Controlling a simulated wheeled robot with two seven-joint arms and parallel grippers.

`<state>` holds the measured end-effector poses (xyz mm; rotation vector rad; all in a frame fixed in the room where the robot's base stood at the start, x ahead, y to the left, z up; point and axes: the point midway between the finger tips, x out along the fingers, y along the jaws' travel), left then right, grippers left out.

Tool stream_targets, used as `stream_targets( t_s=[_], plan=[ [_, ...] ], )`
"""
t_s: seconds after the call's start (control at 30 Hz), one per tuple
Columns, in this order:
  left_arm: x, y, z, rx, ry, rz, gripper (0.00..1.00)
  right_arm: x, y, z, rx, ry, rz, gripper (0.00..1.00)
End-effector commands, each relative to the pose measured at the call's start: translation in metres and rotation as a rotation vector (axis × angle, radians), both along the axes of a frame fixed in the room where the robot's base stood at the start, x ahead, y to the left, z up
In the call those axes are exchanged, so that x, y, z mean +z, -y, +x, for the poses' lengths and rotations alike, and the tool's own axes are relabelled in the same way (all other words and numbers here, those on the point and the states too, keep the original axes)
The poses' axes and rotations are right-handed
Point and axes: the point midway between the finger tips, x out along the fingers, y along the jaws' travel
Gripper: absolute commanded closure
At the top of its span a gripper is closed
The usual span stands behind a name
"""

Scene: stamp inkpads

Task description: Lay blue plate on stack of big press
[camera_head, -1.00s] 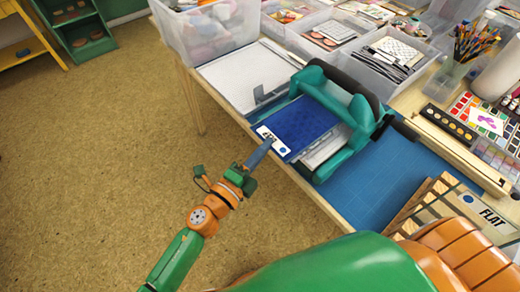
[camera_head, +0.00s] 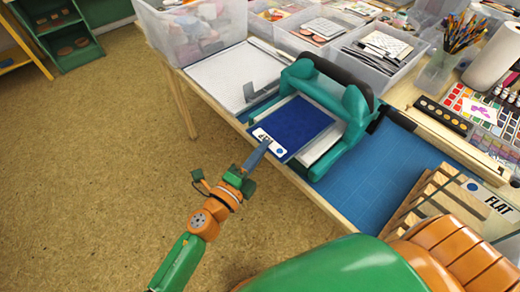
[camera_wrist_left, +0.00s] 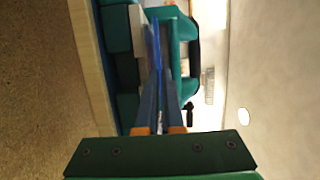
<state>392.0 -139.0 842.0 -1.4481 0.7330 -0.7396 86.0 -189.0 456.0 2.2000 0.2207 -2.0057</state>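The blue plate (camera_head: 303,122) is a flat dark blue square with a white label strip on its near edge. My left gripper (camera_head: 262,150) is shut on that labelled edge. In the wrist view the plate (camera_wrist_left: 157,45) shows edge-on as a thin blue line between the fingers of my left gripper (camera_wrist_left: 159,105). The big press (camera_head: 355,105) is a teal frame with a dark top bar, standing on the table. The plate reaches in front of and partly into its opening. A pale stack (camera_head: 322,146) shows beside the plate; the plate hides the rest. My right gripper is not in view.
A blue cutting mat (camera_head: 385,185) lies right of the press. A wooden rack with a "FLAT" sign (camera_head: 500,205) stands at the lower right. Clear bins (camera_head: 200,28) line the back. A white ruled sheet (camera_head: 235,72) lies left of the press. Open floor is at left.

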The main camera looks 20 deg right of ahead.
Motion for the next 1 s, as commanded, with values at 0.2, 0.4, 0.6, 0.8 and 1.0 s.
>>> stream_targets(
  t_s=[0.2,0.4,0.6,0.8,1.0],
  plan=[
    [0.0008,-0.0001,-0.0001,0.000,0.001,0.001,1.00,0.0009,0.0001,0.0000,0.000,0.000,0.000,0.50],
    [0.0006,-0.0004,-0.0003,0.000,0.001,0.001,1.00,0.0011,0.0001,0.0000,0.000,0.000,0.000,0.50],
    [-0.0007,-0.0004,-0.0003,0.000,0.001,0.001,1.00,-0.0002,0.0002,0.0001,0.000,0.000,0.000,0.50],
    [-0.0040,-0.0004,-0.0003,0.000,0.000,0.000,1.00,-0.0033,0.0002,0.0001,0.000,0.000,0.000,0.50],
    [-0.0071,-0.0004,-0.0003,0.000,0.000,0.000,1.00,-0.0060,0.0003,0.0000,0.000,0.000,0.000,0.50]
  ],
)
